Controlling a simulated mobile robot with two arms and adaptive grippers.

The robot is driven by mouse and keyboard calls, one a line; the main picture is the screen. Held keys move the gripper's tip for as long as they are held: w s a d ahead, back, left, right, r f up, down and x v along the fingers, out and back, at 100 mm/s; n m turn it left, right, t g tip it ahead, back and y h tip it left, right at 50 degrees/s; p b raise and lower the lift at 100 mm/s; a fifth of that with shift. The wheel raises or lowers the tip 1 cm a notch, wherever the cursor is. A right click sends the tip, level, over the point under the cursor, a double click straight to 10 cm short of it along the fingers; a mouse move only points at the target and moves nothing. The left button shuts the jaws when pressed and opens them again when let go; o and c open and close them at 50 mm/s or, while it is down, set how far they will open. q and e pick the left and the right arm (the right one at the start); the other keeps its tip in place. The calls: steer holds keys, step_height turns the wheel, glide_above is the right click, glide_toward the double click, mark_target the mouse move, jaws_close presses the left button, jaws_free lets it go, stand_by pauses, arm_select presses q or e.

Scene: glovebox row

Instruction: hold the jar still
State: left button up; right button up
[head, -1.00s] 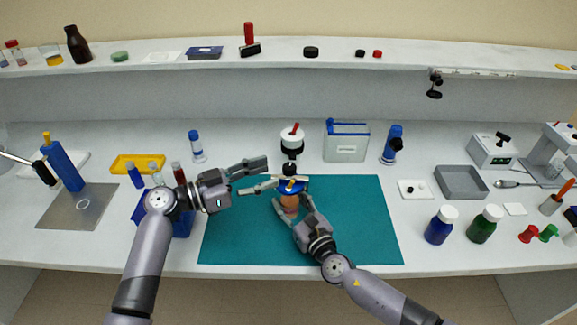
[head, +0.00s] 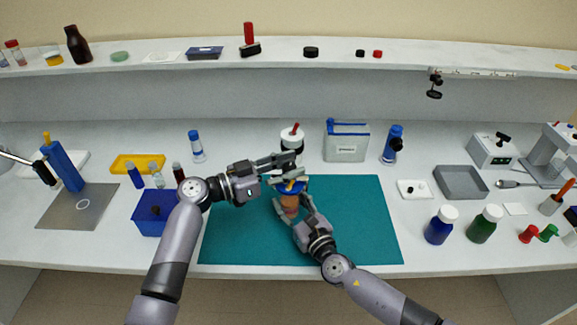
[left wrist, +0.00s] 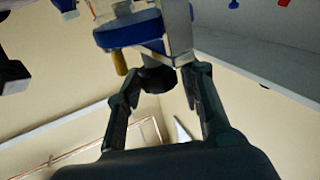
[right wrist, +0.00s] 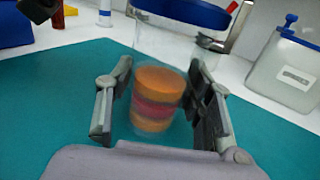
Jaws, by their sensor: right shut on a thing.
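The jar (right wrist: 158,100) is clear, with orange and red layers inside and a blue lid (right wrist: 195,12) on top. It stands over the teal mat between the fingers of my right gripper (right wrist: 158,72), which is shut on its sides. In the head view the jar (head: 290,201) is partly hidden by that gripper. My left gripper (head: 296,168) reaches in from the left at the height of the lid, its fingers apart. In the left wrist view its open fingers (left wrist: 162,80) have a dark part between or behind them; I cannot tell whether they touch anything.
The teal mat (head: 355,225) is clear to the right of the jar. A white-topped device (head: 292,137) with a red tip stands just behind it. A blue-topped container (head: 346,145) stands at the back right. A blue box (head: 150,222) and several vials are at the left.

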arm_select(q)
jaws_close()
steer(key=shift+w+m+g, duration=0.1)
steer(key=shift+m+g, duration=0.2)
steer(key=shift+g, duration=0.1)
steer(key=shift+w+a+f+m+g+h, duration=0.1)
steer(key=shift+m+g+h, duration=0.3)
steer(key=shift+m+g, duration=1.2)
steer(key=shift+w+m+g+h, duration=0.1)
steer(key=shift+m+g+h, duration=0.55)
steer(key=shift+g, duration=1.65)
steer(key=shift+s+m+g+y, duration=0.2)
steer(key=shift+m+g+y, duration=0.05)
steer(key=shift+m+g, duration=0.4)
steer(key=shift+o, duration=1.9)
jaws_free()
steer(key=a, duration=0.7)
steer(key=shift+w+a, duration=0.15)
steer(key=shift+w, duration=0.25)
